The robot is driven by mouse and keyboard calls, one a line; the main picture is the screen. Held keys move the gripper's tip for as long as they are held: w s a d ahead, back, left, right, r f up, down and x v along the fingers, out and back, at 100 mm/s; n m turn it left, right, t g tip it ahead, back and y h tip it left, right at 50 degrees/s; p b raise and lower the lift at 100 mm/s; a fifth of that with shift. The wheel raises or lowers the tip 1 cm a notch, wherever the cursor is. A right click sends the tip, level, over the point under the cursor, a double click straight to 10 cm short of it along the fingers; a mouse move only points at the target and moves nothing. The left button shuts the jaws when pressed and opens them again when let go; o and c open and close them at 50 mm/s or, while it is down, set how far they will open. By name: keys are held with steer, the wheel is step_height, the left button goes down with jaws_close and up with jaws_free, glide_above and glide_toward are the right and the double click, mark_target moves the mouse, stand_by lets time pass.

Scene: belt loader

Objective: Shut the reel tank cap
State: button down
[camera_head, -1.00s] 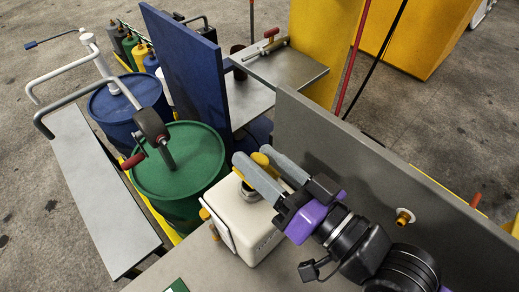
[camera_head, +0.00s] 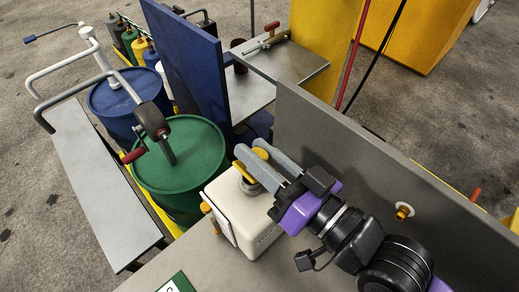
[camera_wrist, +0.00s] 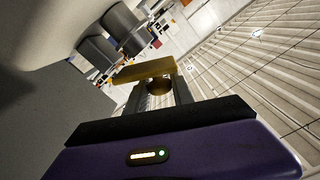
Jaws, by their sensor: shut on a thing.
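The reel tank (camera_head: 236,222) is a cream box on the grey deck, in the middle of the head view. Its short grey filler neck (camera_head: 250,187) stands on top, partly hidden by a finger. The yellow cap (camera_head: 247,172) is tilted up above the neck, between my fingers. My gripper (camera_head: 262,160) is shut on the cap, its two grey fingers reaching in from the right. In the wrist view a yellow piece (camera_wrist: 145,70), seemingly the cap, lies across the fingers; a dark round shape (camera_wrist: 157,87) shows below it. Whether the cap touches the neck is hidden.
A green drum (camera_head: 185,160) stands left of the tank, with a crank handle (camera_head: 152,121) over it. A blue upright panel (camera_head: 190,65) is behind. A grey wall (camera_head: 350,160) runs close along the right of my gripper. Bare deck (camera_head: 215,270) lies in front.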

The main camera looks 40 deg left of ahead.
steer(key=n, duration=0.1)
steer(key=s+n, duration=0.1)
steer(key=n, duration=0.1)
steer(key=shift+s+f, duration=0.1)
steer(key=shift+f, duration=0.3)
steer(key=shift+s+f+n+p, duration=0.15)
steer(key=shift+s+f+n, duration=0.1)
steer(key=shift+n, duration=0.4)
steer(key=shift+s+f+n+p, duration=0.1)
steer(key=shift+f+n+p, duration=0.1)
steer(key=shift+n, duration=0.45)
steer(key=c, duration=1.1)
jaws_free()
steer(key=d, duration=0.2)
steer(key=d+b, duration=0.1)
steer(key=d, duration=0.2)
steer(key=d+b, duration=0.1)
steer(key=d, duration=0.1)
steer(key=shift+s+d, duration=0.35)
steer(key=shift+s, duration=0.05)
